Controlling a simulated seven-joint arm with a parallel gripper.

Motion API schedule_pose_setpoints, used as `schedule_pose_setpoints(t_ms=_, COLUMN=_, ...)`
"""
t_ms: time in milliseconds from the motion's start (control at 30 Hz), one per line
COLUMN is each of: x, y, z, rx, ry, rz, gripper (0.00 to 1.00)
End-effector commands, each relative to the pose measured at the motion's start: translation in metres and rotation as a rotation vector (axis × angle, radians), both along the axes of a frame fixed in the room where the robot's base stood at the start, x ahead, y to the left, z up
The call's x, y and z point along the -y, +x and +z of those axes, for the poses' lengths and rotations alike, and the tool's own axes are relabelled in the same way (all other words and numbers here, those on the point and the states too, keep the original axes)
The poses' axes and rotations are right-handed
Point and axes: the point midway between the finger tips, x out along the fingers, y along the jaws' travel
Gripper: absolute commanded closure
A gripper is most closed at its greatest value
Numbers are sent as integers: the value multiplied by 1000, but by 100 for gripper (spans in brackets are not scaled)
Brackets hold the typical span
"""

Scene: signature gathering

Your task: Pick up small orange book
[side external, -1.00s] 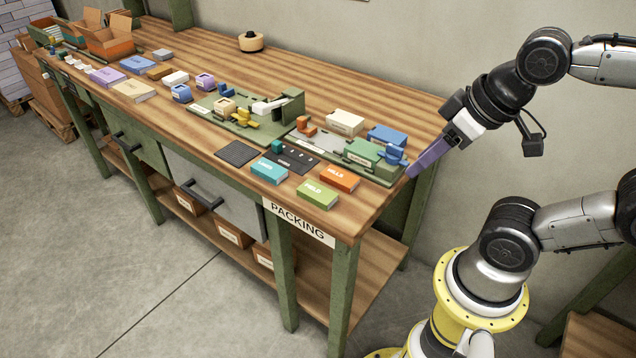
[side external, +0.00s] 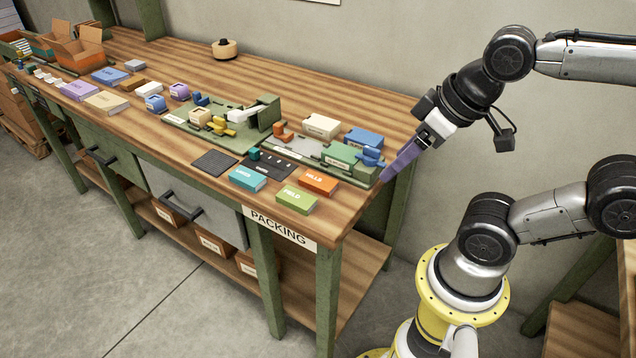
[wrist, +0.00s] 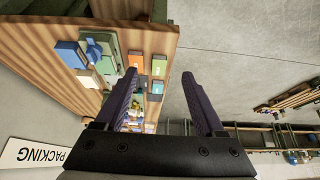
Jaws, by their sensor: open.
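A blue box (side external: 364,138) and a cream box (side external: 321,126) stand behind. A dark mat (side external: 214,163) lies left of the teal book. The bench's back strip is largely clear.

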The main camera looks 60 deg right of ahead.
Motion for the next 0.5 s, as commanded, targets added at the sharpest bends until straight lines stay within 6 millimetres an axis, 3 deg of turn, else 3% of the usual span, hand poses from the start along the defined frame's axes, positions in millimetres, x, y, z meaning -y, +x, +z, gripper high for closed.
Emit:
schedule_pose_setpoints(t_ms=267, x=-1, y=7, z=8, rx=31, ry=-19, rz=46, gripper=29)
schedule_pose_setpoints(t_ms=400, x=0, y=46, z=23, rx=45, ry=-42, rz=104, gripper=29)
schedule_pose_setpoints(t_ms=500, x=9, y=82, z=20, rx=11, ry=-51, rz=111, gripper=29)
